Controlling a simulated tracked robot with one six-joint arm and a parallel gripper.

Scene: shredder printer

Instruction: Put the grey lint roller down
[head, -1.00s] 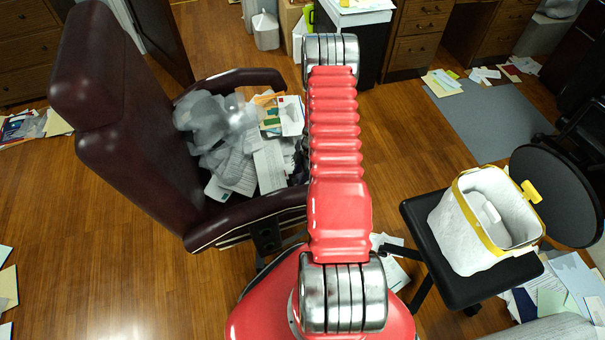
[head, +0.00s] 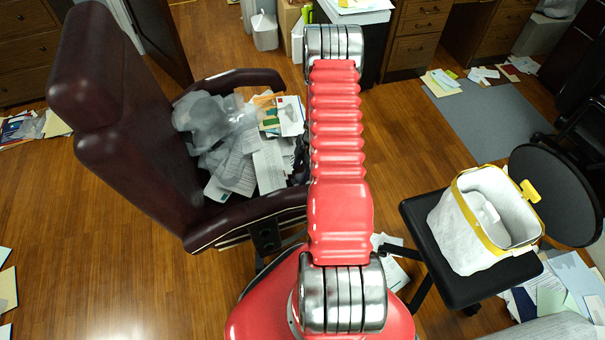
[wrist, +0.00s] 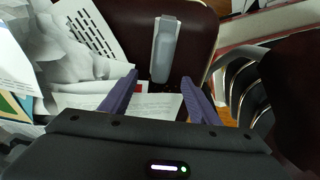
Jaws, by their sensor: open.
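The grey lint roller (wrist: 165,52) shows in the wrist view, lying on the dark maroon surface of the chair (wrist: 190,25), close to some papers. My gripper (wrist: 160,77) has its two purple fingers spread, with nothing held between them. The roller lies just beyond the fingertips, apart from them as far as I can see. In the head view my red arm hides the gripper, and I cannot make out the roller there. The maroon chair (head: 105,110) stands left of my arm.
Crumpled translucent plastic (head: 205,120) and papers (head: 268,165) fill much of the chair seat. A white bin with a yellow rim (head: 470,235) stands on a black stool (head: 420,215) at right. Papers litter the floor; wooden floor (head: 100,250) is clear at lower left.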

